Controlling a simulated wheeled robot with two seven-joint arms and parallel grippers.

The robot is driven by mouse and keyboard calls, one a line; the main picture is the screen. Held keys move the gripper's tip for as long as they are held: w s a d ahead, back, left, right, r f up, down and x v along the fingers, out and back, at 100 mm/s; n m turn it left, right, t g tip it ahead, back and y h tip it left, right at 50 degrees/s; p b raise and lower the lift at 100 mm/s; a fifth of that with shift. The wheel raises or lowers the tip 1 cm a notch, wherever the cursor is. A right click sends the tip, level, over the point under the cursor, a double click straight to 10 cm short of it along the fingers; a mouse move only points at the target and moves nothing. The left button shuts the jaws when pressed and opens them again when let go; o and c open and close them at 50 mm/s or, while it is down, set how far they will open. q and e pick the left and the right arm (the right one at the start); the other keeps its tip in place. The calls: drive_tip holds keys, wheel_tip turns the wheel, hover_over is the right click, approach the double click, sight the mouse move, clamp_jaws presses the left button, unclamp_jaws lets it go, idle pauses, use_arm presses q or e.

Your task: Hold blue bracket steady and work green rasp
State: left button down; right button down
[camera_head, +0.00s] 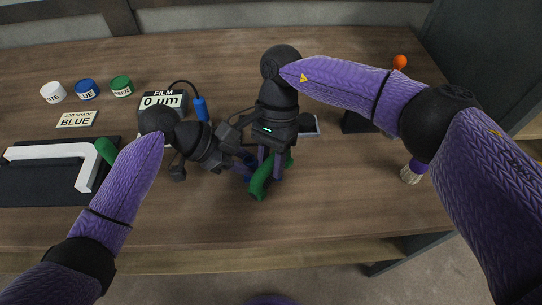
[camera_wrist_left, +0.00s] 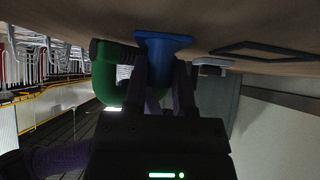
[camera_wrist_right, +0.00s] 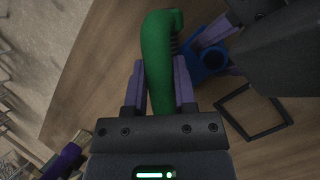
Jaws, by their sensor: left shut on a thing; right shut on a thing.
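The blue bracket (camera_wrist_left: 160,42) sits between the fingers of my left gripper (camera_wrist_left: 160,85) in the left wrist view, and the gripper is shut on it. The bracket also shows in the right wrist view (camera_wrist_right: 212,62), with a round hole in it. The green rasp (camera_wrist_right: 157,50) is between the fingers of my right gripper (camera_wrist_right: 158,85), which is shut on it. In the head view the rasp (camera_head: 259,182) lies close beside the bracket, mostly under my right gripper. I cannot tell whether rasp and bracket touch. The bracket is largely hidden there by the grippers.
A film gauge (camera_head: 163,102) with a blue probe (camera_head: 201,108) reads 0 µm. White, blue and green pots (camera_head: 87,89) and a "BLUE" card (camera_head: 77,119) stand at left. A black mat (camera_head: 35,185) holds a white bent frame (camera_head: 88,165). A brush (camera_head: 411,173) is at right. The front table area is clear.

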drive_tip(key=shift+r, duration=0.1)
drive_tip(key=shift+w, duration=0.35)
drive_tip(key=shift+s, duration=0.4)
drive_tip(key=shift+w, duration=0.1)
drive_tip(key=shift+w, duration=1)
drive_tip(key=shift+d, duration=0.1)
